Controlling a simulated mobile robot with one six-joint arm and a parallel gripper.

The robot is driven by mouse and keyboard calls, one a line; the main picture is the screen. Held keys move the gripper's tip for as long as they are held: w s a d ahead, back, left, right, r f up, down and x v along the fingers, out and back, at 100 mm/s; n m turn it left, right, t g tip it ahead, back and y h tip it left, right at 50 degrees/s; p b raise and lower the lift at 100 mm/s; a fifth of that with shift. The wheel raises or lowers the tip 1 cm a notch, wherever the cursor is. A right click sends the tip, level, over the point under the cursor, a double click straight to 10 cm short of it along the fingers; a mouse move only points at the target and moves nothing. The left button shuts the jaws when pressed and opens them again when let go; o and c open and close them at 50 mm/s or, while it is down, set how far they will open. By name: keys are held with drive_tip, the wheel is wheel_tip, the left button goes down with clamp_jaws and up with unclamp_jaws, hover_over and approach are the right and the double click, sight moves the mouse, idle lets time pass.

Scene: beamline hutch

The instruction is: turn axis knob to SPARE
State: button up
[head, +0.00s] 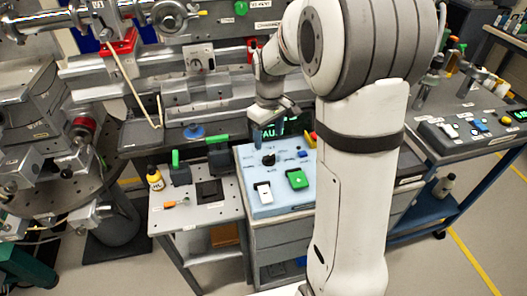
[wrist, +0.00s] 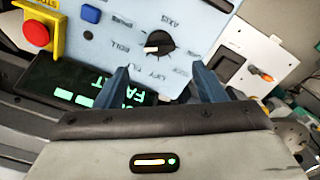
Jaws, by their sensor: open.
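The axis knob (wrist: 160,42) is black and round with a white pointer mark, set in a pale blue panel (wrist: 205,22). In the wrist view its mark points left, toward a label that seems to read ROLL. Other small labels ring the knob; I cannot read SPARE for certain. The knob also shows in the head view (head: 268,159) on the panel's upper middle. My gripper (wrist: 160,84) is open and empty. Its two blue fingers stand apart, short of the knob in the wrist picture and not touching it. In the head view my gripper (head: 270,118) is above and behind the knob.
A dark display (wrist: 75,85) with green text lies behind the knob. A red button (wrist: 37,33) with a yellow guard and a blue button (wrist: 91,13) sit beside it. White (head: 263,193) and green (head: 297,179) switches are at the panel's front. A side table (head: 215,215) stands left.

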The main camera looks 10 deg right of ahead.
sight(269, 156)
wheel_tip(269, 156, down, 7)
drive_tip(key=shift+f, duration=0.2)
idle(0.3)
